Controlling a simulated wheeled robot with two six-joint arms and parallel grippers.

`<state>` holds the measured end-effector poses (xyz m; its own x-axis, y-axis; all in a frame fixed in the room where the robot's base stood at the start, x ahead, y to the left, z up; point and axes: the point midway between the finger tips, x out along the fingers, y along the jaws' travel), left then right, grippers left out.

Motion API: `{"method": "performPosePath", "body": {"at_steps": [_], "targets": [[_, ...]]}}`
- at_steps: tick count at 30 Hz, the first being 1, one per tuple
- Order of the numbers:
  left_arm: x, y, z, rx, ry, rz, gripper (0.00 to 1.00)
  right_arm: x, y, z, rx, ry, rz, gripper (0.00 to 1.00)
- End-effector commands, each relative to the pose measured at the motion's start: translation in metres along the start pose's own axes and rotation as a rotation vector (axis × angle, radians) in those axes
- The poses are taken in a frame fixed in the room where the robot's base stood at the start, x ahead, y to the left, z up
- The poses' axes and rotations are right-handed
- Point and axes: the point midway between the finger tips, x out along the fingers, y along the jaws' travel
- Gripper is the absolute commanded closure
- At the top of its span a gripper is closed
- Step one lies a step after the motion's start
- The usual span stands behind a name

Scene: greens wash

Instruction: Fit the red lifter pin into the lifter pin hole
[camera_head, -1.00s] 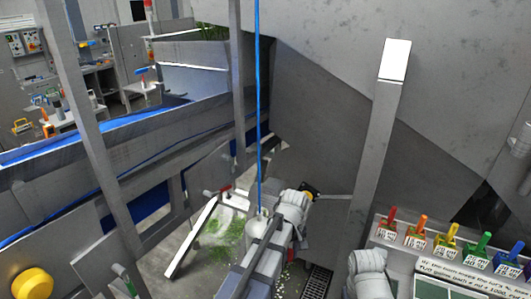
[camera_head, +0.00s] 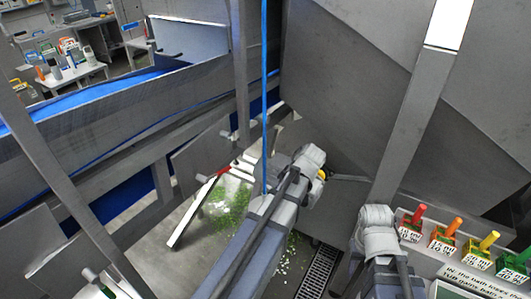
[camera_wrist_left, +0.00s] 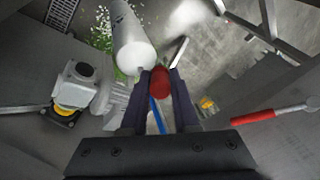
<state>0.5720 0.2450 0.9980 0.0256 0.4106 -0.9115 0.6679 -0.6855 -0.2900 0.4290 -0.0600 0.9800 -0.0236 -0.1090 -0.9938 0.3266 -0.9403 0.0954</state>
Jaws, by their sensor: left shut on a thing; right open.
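In the left wrist view, my left gripper (camera_wrist_left: 160,92) is shut on the red lifter pin (camera_wrist_left: 160,82), whose rounded red end shows between the dark fingers. A pale cylinder (camera_wrist_left: 132,48) lies close to the pin in that view; I cannot tell if they touch. In the head view, my left arm reaches from the bottom middle, and its fingers and the pin are hidden. My right arm (camera_head: 378,235) is at the lower right; its gripper is open, but its fingertips cannot be made out. I cannot pick out the lifter pin hole.
A blue line (camera_head: 265,90) hangs beside my left arm. A red-handled lever (camera_wrist_left: 270,115) is at the right of the wrist view. Green scraps (camera_head: 230,205) lie on the floor near a grate (camera_head: 318,270). Coloured-handled blocks (camera_head: 448,235) stand at the right. A slanted post (camera_head: 410,120) rises ahead.

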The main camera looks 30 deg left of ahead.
Motion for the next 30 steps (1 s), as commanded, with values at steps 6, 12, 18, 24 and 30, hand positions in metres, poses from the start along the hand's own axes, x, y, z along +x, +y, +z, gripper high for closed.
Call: {"method": "performPosePath", "body": {"at_steps": [6,12,18,24,30], "targets": [[-0.018,-0.037,-0.044,0.007,0.334,-0.326,1.00,0.022,-0.002,-0.002,0.000,0.000,0.000,0.50],[-0.061,-0.063,-0.077,0.006,0.596,-0.586,1.00,0.037,-0.004,-0.002,0.001,0.000,0.000,0.50],[-0.097,-0.073,-0.092,0.009,0.763,-0.744,1.00,0.046,-0.004,-0.003,0.001,0.000,0.000,0.50],[-0.112,-0.075,-0.094,0.011,0.822,-0.799,1.00,0.049,-0.005,-0.003,0.001,0.000,0.000,0.50],[-0.113,-0.075,-0.095,0.011,0.824,-0.801,1.00,0.048,-0.005,-0.003,0.001,0.000,0.000,0.50]]}}
